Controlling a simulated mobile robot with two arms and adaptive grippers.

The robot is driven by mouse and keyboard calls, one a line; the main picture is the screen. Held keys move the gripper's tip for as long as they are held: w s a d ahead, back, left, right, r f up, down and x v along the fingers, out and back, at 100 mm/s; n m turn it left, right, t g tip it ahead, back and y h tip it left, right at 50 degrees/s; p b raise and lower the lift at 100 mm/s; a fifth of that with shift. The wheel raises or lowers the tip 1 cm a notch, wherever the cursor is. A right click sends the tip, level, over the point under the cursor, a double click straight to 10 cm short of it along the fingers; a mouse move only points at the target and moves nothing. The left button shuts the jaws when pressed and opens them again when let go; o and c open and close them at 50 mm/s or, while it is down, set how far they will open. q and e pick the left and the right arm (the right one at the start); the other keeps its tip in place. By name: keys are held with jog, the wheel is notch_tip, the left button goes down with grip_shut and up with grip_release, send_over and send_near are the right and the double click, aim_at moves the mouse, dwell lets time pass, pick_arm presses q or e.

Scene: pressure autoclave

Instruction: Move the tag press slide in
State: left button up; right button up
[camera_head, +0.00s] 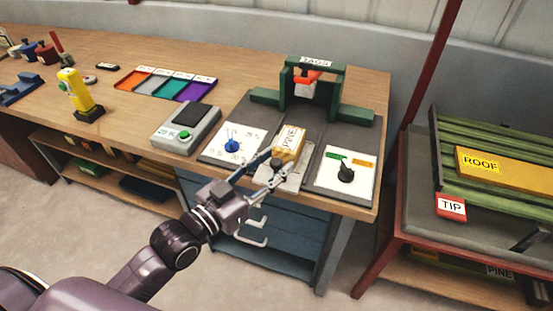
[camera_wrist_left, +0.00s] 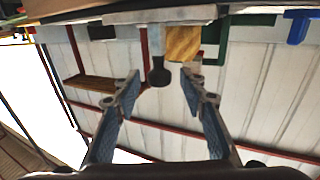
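The tag press (camera_head: 286,88) is a green frame labelled TAGS with a red part, at the back of a dark base. Its pale slide plate (camera_head: 293,182) is out toward the bench's front edge. A wooden block labelled PINE (camera_head: 290,139) sits on it. My left gripper (camera_head: 276,165) is at the slide's front, fingers apart. In the left wrist view, a dark knob (camera_wrist_left: 160,73) shows between the open fingers, apart from both; the plate (camera_wrist_left: 160,15) and block (camera_wrist_left: 184,43) are above it. Contact with the knob cannot be told. My right gripper is not in view.
A panel with a blue knob (camera_head: 232,145) stands left of the slide and one with a black knob (camera_head: 346,174) right. A grey device with a green button (camera_head: 185,135), coloured trays (camera_head: 165,84) and a yellow tool (camera_head: 75,90) are further left. A red-framed rack (camera_head: 470,195) stands right.

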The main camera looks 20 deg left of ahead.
pick_arm(q)
jog(key=shift+w+d, duration=0.3)
jog(key=shift+w, duration=0.3)
jog(key=shift+c, duration=0.4)
grip_shut()
